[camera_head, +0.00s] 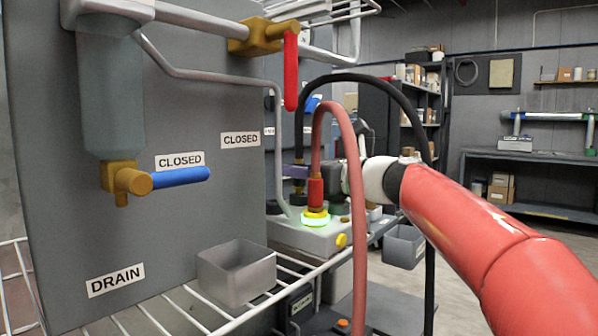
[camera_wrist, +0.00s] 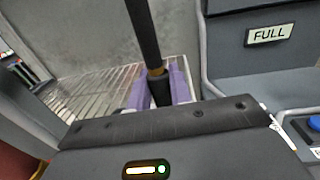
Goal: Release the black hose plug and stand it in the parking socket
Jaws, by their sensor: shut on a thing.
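The black hose (camera_head: 372,80) arcs up and over behind my arm, and its plug end (camera_head: 298,186) points down at the back of a grey socket block (camera_head: 322,239). I cannot pick out the parking socket for certain.
A red hose plug (camera_head: 315,192) stands in the block inside a glowing green ring, its hose (camera_head: 360,240) hanging in front. A grey panel (camera_head: 190,120) with blue (camera_head: 181,176) and red (camera_head: 291,70) valve handles is at left. A grey bin (camera_head: 237,274) sits on the wire rack.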

